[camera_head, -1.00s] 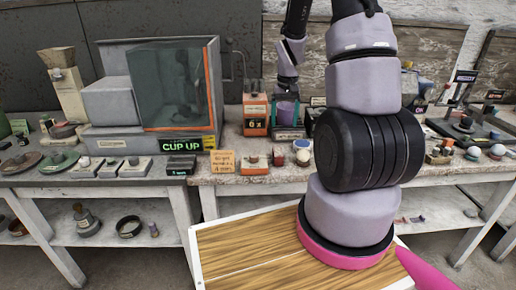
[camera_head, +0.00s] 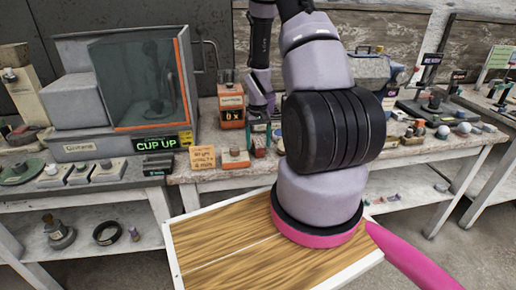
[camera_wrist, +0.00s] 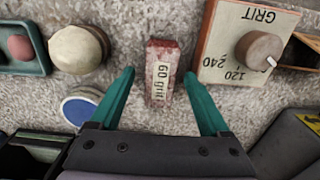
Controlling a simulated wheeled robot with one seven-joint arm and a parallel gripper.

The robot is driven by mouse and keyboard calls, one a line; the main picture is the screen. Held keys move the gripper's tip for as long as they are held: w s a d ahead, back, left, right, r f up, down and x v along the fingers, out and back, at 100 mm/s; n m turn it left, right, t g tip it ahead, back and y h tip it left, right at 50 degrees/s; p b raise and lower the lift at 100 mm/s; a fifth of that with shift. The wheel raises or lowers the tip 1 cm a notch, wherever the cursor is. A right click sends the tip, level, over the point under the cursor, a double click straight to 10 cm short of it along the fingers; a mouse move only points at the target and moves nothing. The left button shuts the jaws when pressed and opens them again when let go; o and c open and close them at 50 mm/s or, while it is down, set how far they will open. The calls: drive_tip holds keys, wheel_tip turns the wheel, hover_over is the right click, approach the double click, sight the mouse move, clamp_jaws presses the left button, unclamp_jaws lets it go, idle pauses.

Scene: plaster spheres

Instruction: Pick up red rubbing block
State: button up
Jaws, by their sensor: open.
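The red rubbing block (camera_wrist: 163,78) is a narrow red bar with a pale "60 grit" label, lying on the rough grey bench top in the wrist view. My gripper (camera_wrist: 159,75) is open, with its two teal fingers on either side of the block in that view. Gaps show between the block and both fingers. How far the fingertips are above the bench is hard to tell. In the head view the block (camera_head: 259,147) looks small and partly hidden, with my gripper (camera_head: 262,132) over it.
A GRIT box with a round knob (camera_wrist: 241,46) is close to the right finger in the wrist view. An orange scale-like device (camera_head: 231,106) stands behind in the head view.

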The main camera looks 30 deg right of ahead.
sight(258, 142)
drive_tip(key=shift+f, duration=0.6)
clamp_jaws()
wheel_tip(258, 142, up, 10)
drive_tip(key=shift+r, duration=0.1)
